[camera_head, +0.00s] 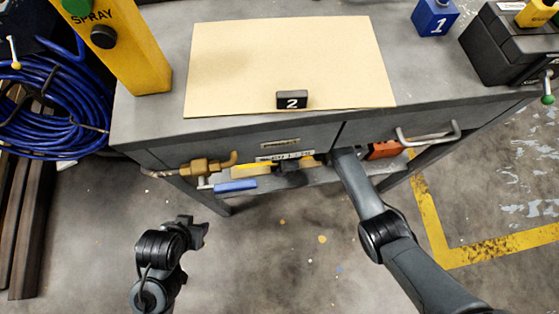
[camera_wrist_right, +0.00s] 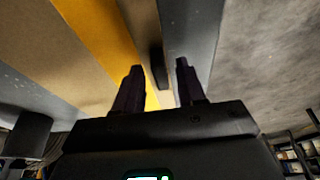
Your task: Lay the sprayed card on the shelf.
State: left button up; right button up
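A tan card (camera_head: 285,60) lies flat on the grey bench top (camera_head: 155,115), its front edge near the bench's front edge. I see no paint mark on it. A small black block marked 2 (camera_head: 292,100) sits on its front edge. The shelf (camera_head: 325,176) shows below the bench's drawers. My right gripper (camera_head: 342,155) reaches up to the bench front by the shelf; its tips are unclear there. In the right wrist view its two dark fingers (camera_wrist_right: 160,82) stand apart, with nothing clearly held. My left gripper (camera_head: 200,232) hangs over the floor, away from the bench; its jaw opening is unclear.
The shelf holds a brass fitting (camera_head: 205,167), a blue-handled tool (camera_head: 235,185) and an orange item (camera_head: 385,149). A yellow SPRAY post (camera_head: 125,50) stands at the bench's left. A blue block marked 1 (camera_head: 434,17) and a black case (camera_head: 510,45) are at right.

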jog(key=shift+r, duration=0.25)
jog(key=shift+r+p, duration=0.25)
jog(key=shift+p, duration=0.25)
jog(key=d+p, duration=0.2)
jog(key=d, duration=0.1)
jog(key=shift+w+r, duration=0.15)
jog(key=shift+r, duration=0.2)
jog(key=d, duration=0.2)
jog(key=d+p, duration=0.1)
jog(key=d, duration=0.2)
jog(key=d+p, duration=0.1)
jog(key=d, duration=0.1)
jog(key=shift+w+d+f, duration=0.15)
jog(key=shift+w+d, duration=0.1)
jog(key=shift+d, duration=0.15)
jog(key=shift+w+d, duration=0.1)
jog(key=shift+d, duration=0.7)
